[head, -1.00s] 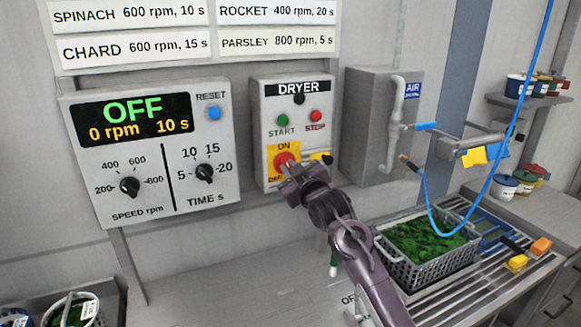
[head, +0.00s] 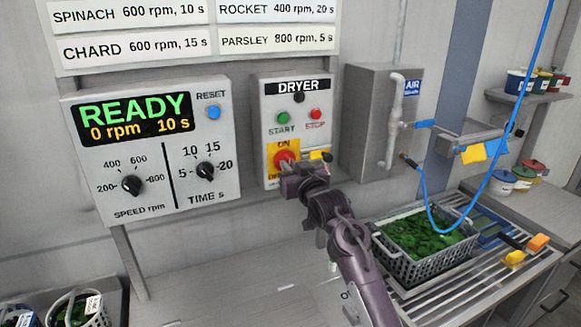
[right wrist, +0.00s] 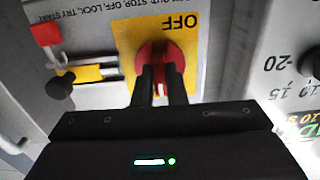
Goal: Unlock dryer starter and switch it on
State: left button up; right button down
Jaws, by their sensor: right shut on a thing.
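The dryer starter box (head: 326,132) hangs on the wall, with a green START button (head: 282,118) and a red STOP button (head: 316,115). Below them is a red rotary switch (head: 281,157) on a yellow plate marked ON and OFF. My right gripper (head: 287,166) is shut on this red switch. In the right wrist view, both fingers (right wrist: 161,78) straddle the red switch (right wrist: 153,52), and its white mark faces away from OFF. A bolt with a black knob (right wrist: 60,86) sits beside the yellow plate. My left gripper is out of view.
The control panel (head: 225,140) to the left reads READY, 0 rpm, 10 s. A grey box (head: 365,120) with an air pipe stands close on the right. A crate of greens (head: 458,262) sits on the slatted rack below, under a hanging blue hose (head: 427,205).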

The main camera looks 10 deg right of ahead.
jog(key=shift+f, duration=0.15)
jog(key=c, duration=1.5)
grip_release()
jog(key=s+b, duration=0.1)
jog(key=s, duration=0.1)
jog(key=s+d+b, duration=0.1)
jog(key=s, duration=0.2)
jog(key=s+b, duration=0.1)
jog(key=s, duration=0.1)
jog(key=shift+s+d, duration=0.25)
jog(key=shift+s, duration=0.1)
